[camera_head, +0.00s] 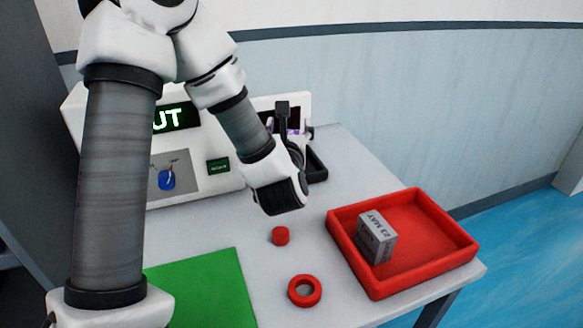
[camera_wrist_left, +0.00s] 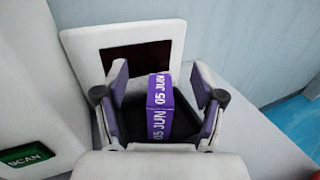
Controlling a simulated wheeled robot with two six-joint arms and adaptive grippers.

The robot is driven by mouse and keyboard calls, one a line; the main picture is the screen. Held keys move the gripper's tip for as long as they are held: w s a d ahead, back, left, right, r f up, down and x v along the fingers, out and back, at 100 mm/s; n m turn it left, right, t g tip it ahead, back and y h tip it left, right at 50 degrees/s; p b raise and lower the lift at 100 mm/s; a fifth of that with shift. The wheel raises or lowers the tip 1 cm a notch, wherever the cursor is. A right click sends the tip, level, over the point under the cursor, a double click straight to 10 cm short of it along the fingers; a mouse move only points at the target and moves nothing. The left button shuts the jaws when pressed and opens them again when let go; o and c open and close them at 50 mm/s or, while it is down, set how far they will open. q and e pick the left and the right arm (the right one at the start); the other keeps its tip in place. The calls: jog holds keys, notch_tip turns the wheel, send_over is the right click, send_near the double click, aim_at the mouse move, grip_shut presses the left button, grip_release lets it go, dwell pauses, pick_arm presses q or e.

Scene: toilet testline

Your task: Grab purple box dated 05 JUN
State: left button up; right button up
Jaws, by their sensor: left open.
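The purple box marked 05 JUN (camera_wrist_left: 159,106) stands between the fingers of my left gripper (camera_wrist_left: 160,82) in the left wrist view, in or at a black holder (camera_wrist_left: 131,118). The fingers are spread, with a gap visible on each side of the box. In the head view my left gripper (camera_head: 293,130) is in front of the white machine, mostly hidden by its wrist. A little purple shows there, but I cannot tell box from finger pads. My right gripper is not in view.
A red tray (camera_head: 447,262) holds a grey box marked 23 MAY (camera_head: 376,238). A red cylinder (camera_head: 280,236), a red ring (camera_head: 304,291) and a green mat (camera_head: 205,290) lie on the grey table (camera_head: 350,160). A white machine (camera_head: 215,150) with green displays stands behind.

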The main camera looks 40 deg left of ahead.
pick_arm(q)
jog(key=f+b, duration=0.4)
jog(key=f, duration=0.1)
jog(key=f+b, duration=0.1)
jog(key=f, duration=0.1)
jog(key=shift+w+a+f+b, duration=0.15)
jog(key=shift+w+f+b, duration=0.1)
jog(key=shift+f+b, duration=0.15)
jog(key=shift+w+a+r, duration=0.15)
jog(key=shift+w+a, duration=0.1)
jog(key=shift+w, duration=0.05)
jog(key=p+x, duration=0.1)
jog(key=x, duration=0.6)
jog(key=shift+d, duration=0.1)
grip_shut()
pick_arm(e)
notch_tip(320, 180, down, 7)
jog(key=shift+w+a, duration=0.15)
